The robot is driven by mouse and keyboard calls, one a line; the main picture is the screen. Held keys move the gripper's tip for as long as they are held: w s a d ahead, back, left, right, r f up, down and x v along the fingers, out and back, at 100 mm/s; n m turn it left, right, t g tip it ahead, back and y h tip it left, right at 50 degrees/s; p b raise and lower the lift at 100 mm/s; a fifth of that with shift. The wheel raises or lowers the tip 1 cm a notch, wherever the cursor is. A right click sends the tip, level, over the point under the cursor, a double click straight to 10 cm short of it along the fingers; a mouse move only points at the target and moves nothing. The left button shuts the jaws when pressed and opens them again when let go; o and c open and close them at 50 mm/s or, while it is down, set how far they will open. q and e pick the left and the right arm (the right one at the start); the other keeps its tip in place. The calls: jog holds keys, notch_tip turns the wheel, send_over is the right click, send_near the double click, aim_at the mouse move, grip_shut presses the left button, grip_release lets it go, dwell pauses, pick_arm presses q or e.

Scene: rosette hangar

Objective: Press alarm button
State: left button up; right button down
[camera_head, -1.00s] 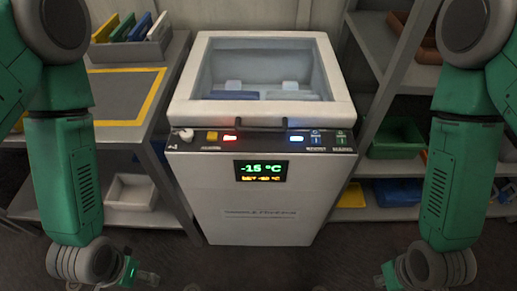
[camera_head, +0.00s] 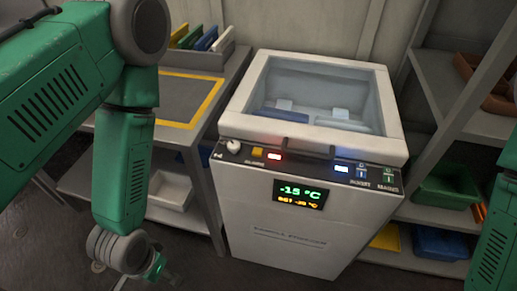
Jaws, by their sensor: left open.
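The white freezer (camera_head: 285,222) stands in the middle, with a dark control panel (camera_head: 310,165) along its front top edge. The small label by the yellow button is hard to read. My left gripper (camera_head: 166,275) is open and empty, low at the left of the freezer, well below and apart from the panel. My right gripper is out of view; only part of its green arm shows at the right edge.
A display (camera_head: 300,194) on the freezer front reads -15 °C. A blue light (camera_head: 341,169) and two switches are on the panel's right. A grey bench (camera_head: 225,95) stands at left, and a shelf unit with bins, including a green one (camera_head: 445,187), at right.

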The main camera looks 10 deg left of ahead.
pick_arm(q)
grip_shut()
dwell(1.4)
